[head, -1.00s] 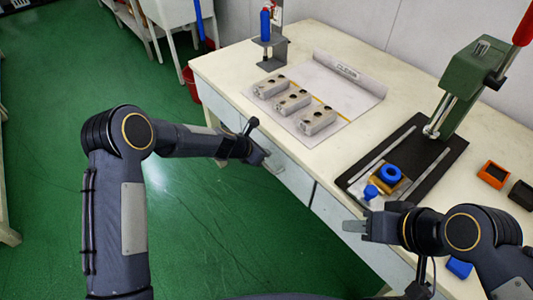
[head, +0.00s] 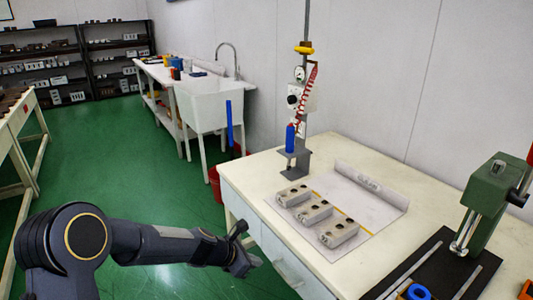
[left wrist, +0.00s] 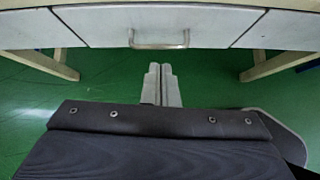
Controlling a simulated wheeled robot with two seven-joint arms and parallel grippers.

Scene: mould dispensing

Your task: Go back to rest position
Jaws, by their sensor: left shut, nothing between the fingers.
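My left gripper (head: 246,263) is beside the front of the white workbench (head: 243,173), near its drawers and below the top. In the left wrist view its two fingers (left wrist: 161,84) are pressed together with nothing between them. They point toward a drawer with a metal handle (left wrist: 159,45), with green floor beneath. My right arm and gripper are out of view.
Several grey mould blocks (head: 339,233) lie on a white sheet on the bench. A blue dispenser (head: 290,138) stands behind them. A green press (head: 490,205) is at the right. A sink (head: 212,103) and red bucket (head: 215,184) are beyond. Green floor is open at left.

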